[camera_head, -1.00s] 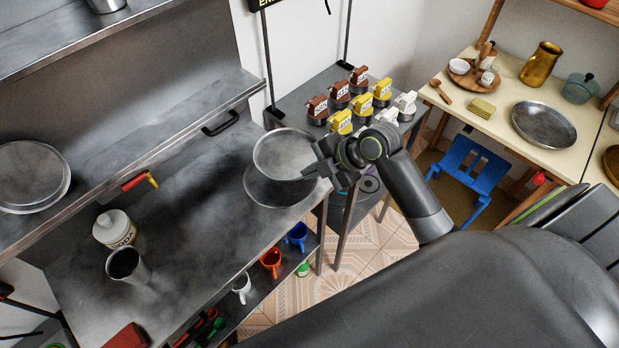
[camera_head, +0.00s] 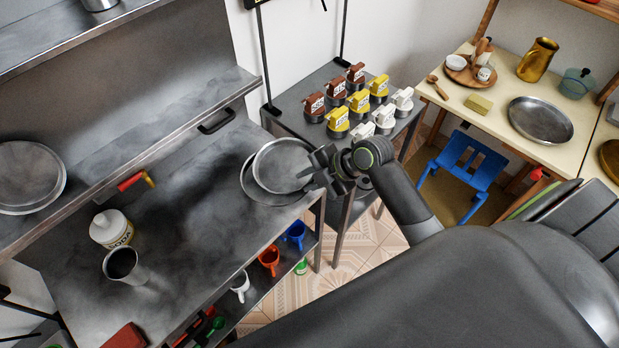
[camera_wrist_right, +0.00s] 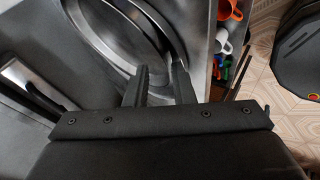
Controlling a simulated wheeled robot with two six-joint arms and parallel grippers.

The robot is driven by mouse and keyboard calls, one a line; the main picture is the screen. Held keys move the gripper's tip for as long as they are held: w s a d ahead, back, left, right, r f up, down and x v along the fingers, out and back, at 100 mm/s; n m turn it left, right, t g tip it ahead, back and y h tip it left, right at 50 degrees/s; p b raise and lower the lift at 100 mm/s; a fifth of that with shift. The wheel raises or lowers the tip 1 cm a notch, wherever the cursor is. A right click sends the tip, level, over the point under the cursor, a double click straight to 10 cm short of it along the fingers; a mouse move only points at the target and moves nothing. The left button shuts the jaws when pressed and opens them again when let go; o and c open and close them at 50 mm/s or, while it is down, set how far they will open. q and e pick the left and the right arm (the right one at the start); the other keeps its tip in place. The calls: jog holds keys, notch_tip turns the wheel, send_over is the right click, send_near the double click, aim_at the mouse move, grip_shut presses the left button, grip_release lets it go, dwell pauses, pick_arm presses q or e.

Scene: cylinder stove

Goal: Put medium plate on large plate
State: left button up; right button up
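The medium plate (camera_head: 284,163) is a round grey metal plate. In the head view it overlaps the large plate (camera_head: 249,188), a wider metal plate lying at the right end of the steel counter. The medium plate sits over it, shifted towards the back right; I cannot tell whether they touch. My right gripper (camera_head: 313,172) is at the medium plate's right rim, its fingers closed around that rim with a small gap showing. In the right wrist view the fingers (camera_wrist_right: 161,80) straddle the rim, and the nested plate rims (camera_wrist_right: 125,38) show beyond. My left gripper is out of view.
A soda canister (camera_head: 112,229) and a metal cup (camera_head: 122,265) stand on the counter (camera_head: 195,225) to the left. Another round pan (camera_head: 28,175) is at far left. Several labelled dispensers (camera_head: 358,101) stand on the side table behind. Mugs (camera_head: 269,259) sit on the shelf below.

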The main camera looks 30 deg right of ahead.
jog(key=shift+s+d+r+p, duration=0.1)
jog(key=shift+d+r+p, duration=0.05)
jog(key=shift+r+p, duration=0.25)
jog(key=v, duration=1.1)
jog(key=shift+s+r+b, duration=0.2)
jog(key=shift+r+b, duration=0.1)
jog(key=shift+b, duration=0.1)
jog(key=shift+d, duration=0.1)
